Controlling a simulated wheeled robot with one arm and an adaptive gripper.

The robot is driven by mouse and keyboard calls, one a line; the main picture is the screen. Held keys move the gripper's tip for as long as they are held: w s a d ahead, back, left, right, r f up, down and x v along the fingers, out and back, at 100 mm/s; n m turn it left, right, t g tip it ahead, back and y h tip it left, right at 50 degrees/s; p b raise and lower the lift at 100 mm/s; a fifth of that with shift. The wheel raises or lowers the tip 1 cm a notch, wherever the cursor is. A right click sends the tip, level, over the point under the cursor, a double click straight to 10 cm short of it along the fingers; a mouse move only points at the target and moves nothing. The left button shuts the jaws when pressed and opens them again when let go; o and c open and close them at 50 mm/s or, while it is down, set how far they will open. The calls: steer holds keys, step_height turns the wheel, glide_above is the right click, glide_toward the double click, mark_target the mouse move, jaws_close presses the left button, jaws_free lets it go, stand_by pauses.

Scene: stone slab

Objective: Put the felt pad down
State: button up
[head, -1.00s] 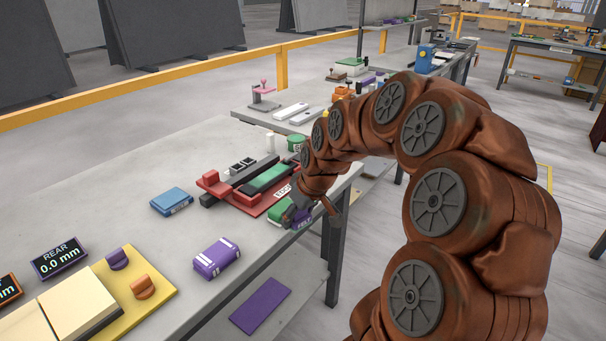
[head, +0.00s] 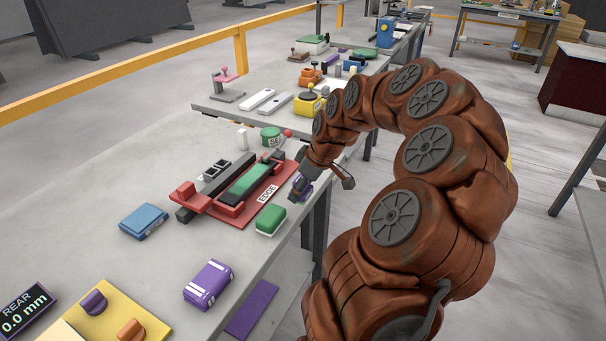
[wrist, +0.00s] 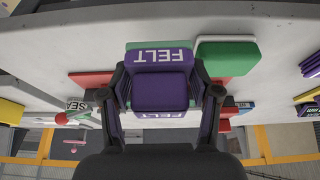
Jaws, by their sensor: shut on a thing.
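The felt pad (wrist: 160,92) is purple with white FELT lettering and sits between the two fingers of my gripper (wrist: 163,98) in the wrist view. My gripper is shut on it. A green strip shows just beyond its lettered side. In the head view my gripper (head: 300,190) is by the right edge of the stone table (head: 95,185), with a little of the purple pad (head: 306,191) showing. It is right of the red fixture (head: 238,215) and behind the green block (head: 270,219), apart from that block. The gap between pad and table cannot be told.
A purple block with white bands (head: 208,284) and a blue block (head: 144,220) lie on the table's near part. A green round container (head: 270,136) stands behind the fixture. Bare table lies left of the fixture and between the blocks.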

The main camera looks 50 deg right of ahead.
steer(key=w+d+p, duration=0.1)
steer(key=w+d, duration=0.3)
steer(key=d, duration=0.1)
steer(key=w+d+p, duration=0.1)
steer(key=w+d, duration=0.1)
steer(key=shift+w+d+f+p, duration=0.3)
steer(key=shift+f, duration=0.1)
steer(key=shift+f+p, duration=0.75)
steer(key=shift+f, duration=1.05)
steer(key=shift+f, duration=0.15)
steer(key=o, duration=1.2)
